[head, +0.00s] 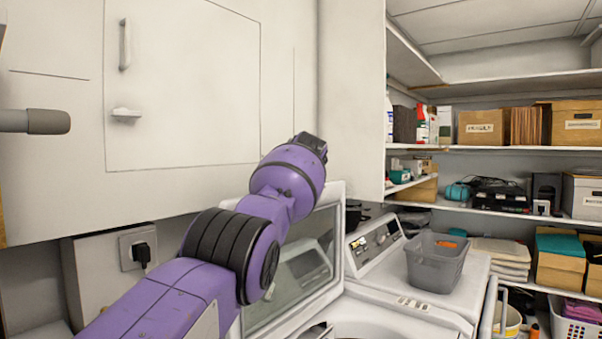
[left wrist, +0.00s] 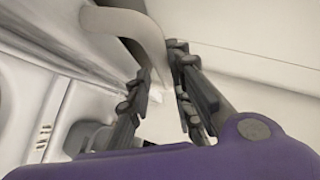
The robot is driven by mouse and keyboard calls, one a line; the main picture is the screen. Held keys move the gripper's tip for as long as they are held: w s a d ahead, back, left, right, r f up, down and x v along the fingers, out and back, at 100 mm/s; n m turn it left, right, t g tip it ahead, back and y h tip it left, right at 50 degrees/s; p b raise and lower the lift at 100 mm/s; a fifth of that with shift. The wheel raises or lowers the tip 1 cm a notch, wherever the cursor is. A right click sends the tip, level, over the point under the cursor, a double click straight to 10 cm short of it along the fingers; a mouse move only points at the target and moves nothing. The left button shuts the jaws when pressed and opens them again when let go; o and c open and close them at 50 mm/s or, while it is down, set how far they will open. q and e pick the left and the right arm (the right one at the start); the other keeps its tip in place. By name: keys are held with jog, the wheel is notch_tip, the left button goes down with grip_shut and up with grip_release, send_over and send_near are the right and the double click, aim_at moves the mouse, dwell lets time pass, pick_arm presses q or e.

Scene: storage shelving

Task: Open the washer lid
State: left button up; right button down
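The washer (head: 345,318) is at the bottom centre of the head view, with part of its round opening showing. Its white lid (head: 337,240), with a glass window, stands raised behind my purple left arm, which hides part of it. My left gripper is mostly hidden behind the end of the arm in the head view. In the left wrist view, my left gripper (left wrist: 162,75) has its dark fingers apart. A pale curved bar (left wrist: 140,28) reaches down near the fingertips; I cannot tell whether they touch it. My right gripper is not in view.
A wall cabinet (head: 185,80) with a handle is at the left. Shelves (head: 520,148) with boxes line the right wall. A plug (head: 141,252) sits in a wall socket.

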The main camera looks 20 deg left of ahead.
pick_arm(q)
jog(key=v, duration=1.2)
jog(key=shift+f, duration=0.15)
dwell(0.3)
